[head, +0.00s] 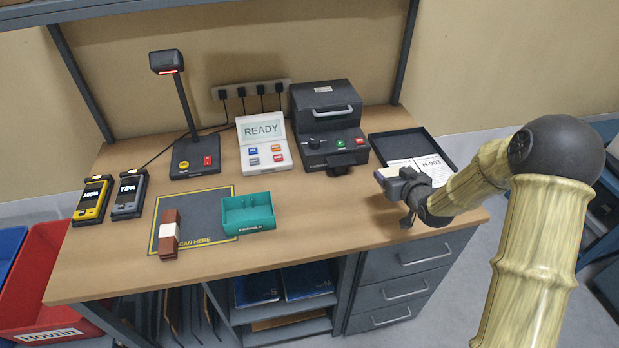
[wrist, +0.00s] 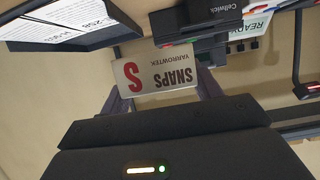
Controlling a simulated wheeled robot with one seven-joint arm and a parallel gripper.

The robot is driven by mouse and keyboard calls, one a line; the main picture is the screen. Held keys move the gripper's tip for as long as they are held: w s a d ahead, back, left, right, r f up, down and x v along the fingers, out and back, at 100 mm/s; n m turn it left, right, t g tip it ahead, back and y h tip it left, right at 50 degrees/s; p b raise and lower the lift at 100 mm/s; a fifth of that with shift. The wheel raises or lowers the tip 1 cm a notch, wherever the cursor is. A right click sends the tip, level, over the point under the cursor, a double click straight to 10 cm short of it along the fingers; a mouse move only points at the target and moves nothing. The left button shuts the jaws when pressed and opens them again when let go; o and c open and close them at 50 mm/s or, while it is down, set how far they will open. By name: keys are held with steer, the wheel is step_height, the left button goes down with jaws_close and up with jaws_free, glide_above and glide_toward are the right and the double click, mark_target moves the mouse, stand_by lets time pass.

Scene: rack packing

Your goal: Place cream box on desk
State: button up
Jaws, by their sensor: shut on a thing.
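My gripper (head: 385,178) is above the right part of the wooden desk (head: 330,230), in front of the black tray. It is shut on a cream box (wrist: 160,76) printed "SNAPS YARROWTEK" with a red S. In the wrist view the box sits between the two fingers and its lettering is upside down. In the head view only a thin pale edge of the box (head: 390,170) shows at the gripper; the rest is hidden. I cannot tell exactly how high the box is above the desk.
A black tray (head: 447,163) with papers lies at the back right. A black machine (head: 325,125), a READY panel (head: 262,145) and a scanner stand (head: 187,120) line the back. A teal bin (head: 248,218) and a brown banded bundle (head: 169,240) sit on the scan mat (head: 200,208). The front right desktop is clear.

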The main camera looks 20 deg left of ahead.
steer(key=p, duration=0.1)
glide_above(384, 207)
step_height(384, 207, down, 6)
steer(key=shift+r, duration=0.1)
stand_by(0.4)
steer(key=shift+f+p, duration=0.4)
steer(key=shift+f, duration=1.75)
steer(key=shift+f, duration=0.2)
steer(key=o, duration=1)
steer(key=shift+r, duration=0.1)
steer(key=shift+r, duration=0.15)
